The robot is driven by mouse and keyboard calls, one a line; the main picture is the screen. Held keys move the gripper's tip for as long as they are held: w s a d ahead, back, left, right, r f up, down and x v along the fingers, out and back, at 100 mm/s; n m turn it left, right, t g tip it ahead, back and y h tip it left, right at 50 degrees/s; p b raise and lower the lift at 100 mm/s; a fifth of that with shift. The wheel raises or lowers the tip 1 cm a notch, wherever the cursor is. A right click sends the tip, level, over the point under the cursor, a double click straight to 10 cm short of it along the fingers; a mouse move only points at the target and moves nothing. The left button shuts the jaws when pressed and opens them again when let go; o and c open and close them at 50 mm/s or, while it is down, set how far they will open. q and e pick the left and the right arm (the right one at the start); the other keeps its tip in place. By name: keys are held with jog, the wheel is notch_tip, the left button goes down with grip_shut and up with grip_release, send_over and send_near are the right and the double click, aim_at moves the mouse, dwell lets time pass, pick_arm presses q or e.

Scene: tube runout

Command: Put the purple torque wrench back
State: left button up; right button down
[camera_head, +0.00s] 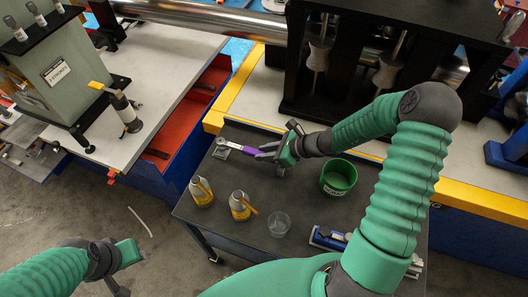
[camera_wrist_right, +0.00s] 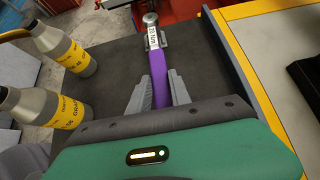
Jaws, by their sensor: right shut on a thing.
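The purple torque wrench (camera_head: 246,151) is at the far left part of the dark cart top (camera_head: 262,189). In the right wrist view the wrench (camera_wrist_right: 158,77) has a purple handle and a metal head pointing away from me. Its head lies at a small grey metal holder (camera_head: 222,152); I cannot tell whether it rests in it. My right gripper (camera_head: 266,152) is shut on the purple handle, one grey finger on each side (camera_wrist_right: 157,92). My left gripper (camera_head: 128,272) is at the lower left, off the cart and apart from the wrench; its fingers are not clear.
Two grey bottles with yellow labels (camera_head: 201,192) (camera_head: 240,206) stand on the cart, left of my right arm. A green container (camera_head: 338,177), a clear glass (camera_head: 279,224) and a blue item (camera_head: 328,238) stand to the right. A yellow-edged machine bench (camera_head: 218,118) borders the cart behind.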

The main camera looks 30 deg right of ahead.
jog(key=shift+a+f, duration=0.1)
jog(key=shift+f, duration=0.15)
jog(key=shift+a+f+b, duration=0.1)
jog(key=shift+f+b, duration=0.2)
jog(key=shift+b, duration=0.15)
jog(key=shift+f+b, duration=0.4)
jog(key=c, duration=1.1)
grip_release()
jog(key=o, duration=0.5)
jog(key=shift+c, duration=0.2)
jog(key=shift+r, duration=0.1)
